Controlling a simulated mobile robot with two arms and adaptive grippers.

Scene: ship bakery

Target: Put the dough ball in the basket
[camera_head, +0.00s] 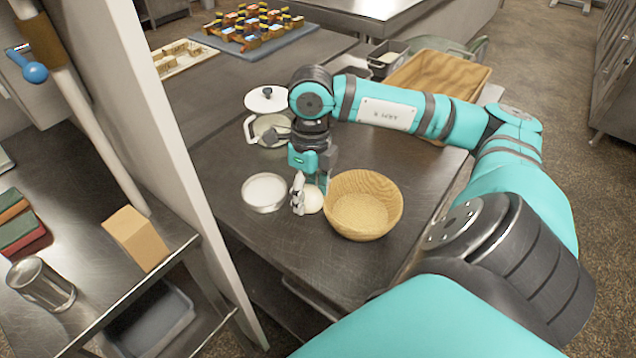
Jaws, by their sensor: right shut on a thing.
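The dough ball (314,200) is pale and round, just left of the basket, low over the metal counter. My right gripper (306,197) points down and is shut on the dough ball; its fingers hide part of it. I cannot tell whether the ball touches the counter. The basket (378,188) is a round, tan, open bowl shape on the counter, close to the right of my gripper. No dough shows inside it. My left gripper is not in view.
A round white dish (264,192) lies left of the gripper. A white pot (266,128) with a lid (267,99) stands behind it. A wooden box (436,75) is at the back right. A white post (165,130) borders the counter's left side. The counter's front right is clear.

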